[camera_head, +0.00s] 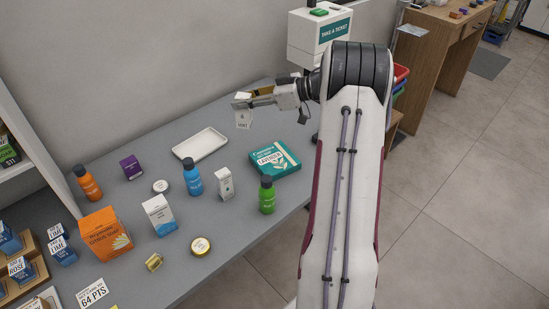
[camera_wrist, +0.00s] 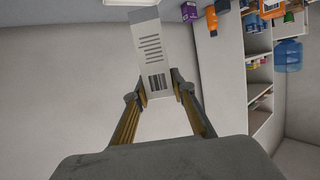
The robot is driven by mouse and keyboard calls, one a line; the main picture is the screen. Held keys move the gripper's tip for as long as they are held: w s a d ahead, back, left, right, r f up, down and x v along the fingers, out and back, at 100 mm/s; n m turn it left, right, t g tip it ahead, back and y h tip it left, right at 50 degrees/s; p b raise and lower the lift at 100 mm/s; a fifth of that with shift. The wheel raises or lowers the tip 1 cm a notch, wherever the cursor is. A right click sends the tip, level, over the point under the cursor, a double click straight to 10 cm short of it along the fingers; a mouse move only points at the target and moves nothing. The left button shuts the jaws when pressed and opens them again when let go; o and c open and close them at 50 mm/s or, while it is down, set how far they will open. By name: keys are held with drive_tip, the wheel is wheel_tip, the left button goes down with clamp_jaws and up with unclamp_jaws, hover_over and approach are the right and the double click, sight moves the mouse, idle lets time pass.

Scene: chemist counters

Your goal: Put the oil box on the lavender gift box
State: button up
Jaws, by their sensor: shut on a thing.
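My gripper (camera_head: 243,103) is shut on a small white box (camera_head: 243,119), held in the air over the far end of the counter. In the wrist view, the white box (camera_wrist: 153,48) shows printed lines and a barcode between the fingertips (camera_wrist: 156,92). I cannot tell from its print whether it is the oil box. The teal lavender gift box (camera_head: 284,167) lies flat on the counter, below and to the right of my gripper, with its top bare. Another small white box (camera_head: 225,183) stands upright just left of the gift box.
A green bottle (camera_head: 267,197) stands in front of the gift box. A blue bottle (camera_head: 192,178) and an empty white tray (camera_head: 200,144) are to the left. A white-and-blue box (camera_head: 159,215) and an orange box (camera_head: 104,235) stand nearer. A ticket dispenser (camera_head: 312,30) stands behind.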

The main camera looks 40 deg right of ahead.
drive_tip(key=s+d+f+m+t+h, duration=0.1)
drive_tip(key=s+d+f+m+h, duration=0.1)
drive_tip(key=s+d, duration=0.3)
drive_tip(key=shift+s+d+f+m+h, duration=0.15)
drive_tip(key=shift+s+d+m+h, duration=0.25)
drive_tip(key=shift+s, duration=0.55)
wheel_tip(320, 180, down, 6)
drive_tip(key=shift+f, duration=0.15)
drive_tip(key=shift+f, duration=1.85)
drive_tip(key=shift+f, duration=0.1)
